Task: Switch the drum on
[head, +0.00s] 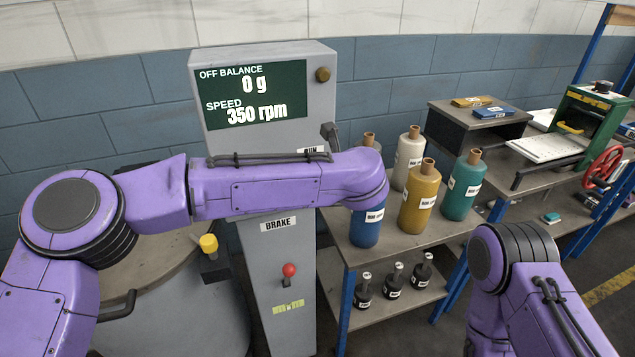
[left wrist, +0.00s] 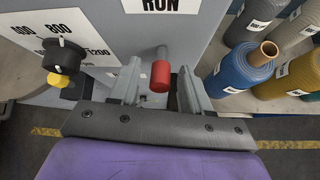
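The grey control column (head: 263,180) stands beside the drum (head: 190,310); its display (head: 255,95) reads 0 g off balance and 350 rpm. A RUN label (head: 312,149) is mostly hidden behind my left arm in the head view. In the left wrist view the RUN label (left wrist: 160,5) is above a lever with a red grip (left wrist: 160,76). My left gripper (left wrist: 162,88) is open, its fingers on either side of the red grip with gaps showing. In the head view my arm hides this gripper. My right gripper is out of view.
A BRAKE label (head: 278,225) and a red knob (head: 289,270) are lower on the column. A speed dial (left wrist: 62,55) is left of the lever.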

